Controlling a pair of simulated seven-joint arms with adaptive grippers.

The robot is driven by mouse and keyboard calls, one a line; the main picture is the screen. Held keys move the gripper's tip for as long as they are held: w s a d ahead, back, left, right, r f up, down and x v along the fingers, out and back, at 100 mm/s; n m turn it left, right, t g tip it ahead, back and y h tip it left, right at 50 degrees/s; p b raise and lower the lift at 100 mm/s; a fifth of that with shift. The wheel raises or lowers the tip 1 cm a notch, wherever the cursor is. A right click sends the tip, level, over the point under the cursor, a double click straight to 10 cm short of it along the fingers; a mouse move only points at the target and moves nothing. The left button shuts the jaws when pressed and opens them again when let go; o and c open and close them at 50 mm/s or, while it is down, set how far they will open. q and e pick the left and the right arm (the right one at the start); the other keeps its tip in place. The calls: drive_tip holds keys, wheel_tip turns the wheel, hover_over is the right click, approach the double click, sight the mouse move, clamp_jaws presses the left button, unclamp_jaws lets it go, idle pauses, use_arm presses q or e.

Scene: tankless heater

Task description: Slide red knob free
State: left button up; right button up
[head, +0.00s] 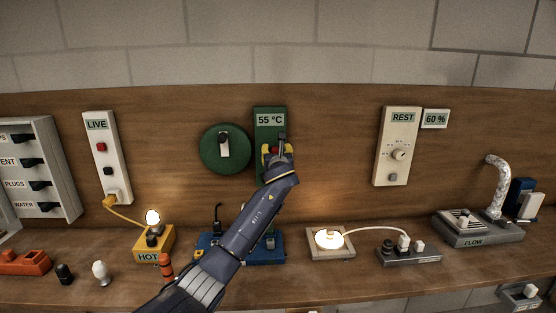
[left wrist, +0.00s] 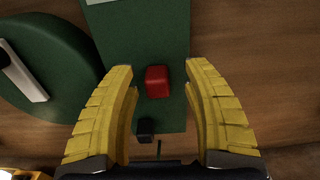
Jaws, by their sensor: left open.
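The red knob (left wrist: 157,81) is a small rounded block on the front of the green panel (left wrist: 135,35) in the left wrist view. My left gripper (left wrist: 160,66) is open, with one yellow finger on each side of the knob and gaps between. In the head view the gripper (head: 277,150) is in front of the green panel (head: 270,107), below its "55 °C" display (head: 270,120). My arm and gripper hide most of the panel's lower part there. My right gripper is not in view.
A round green disc (head: 216,160) with a black-and-white handle is left of the panel. A small black part (left wrist: 145,130) is below the knob. A blue base (head: 265,253) stands under my arm. A lit yellow "HOT" box (head: 153,245) and a lit lamp (head: 328,239) stand on the bench.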

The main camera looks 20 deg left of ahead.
use_arm(q)
drive_tip(key=v, duration=1)
drive_tip(key=shift+s+d, duration=0.1)
drive_tip(key=shift+s, duration=0.05)
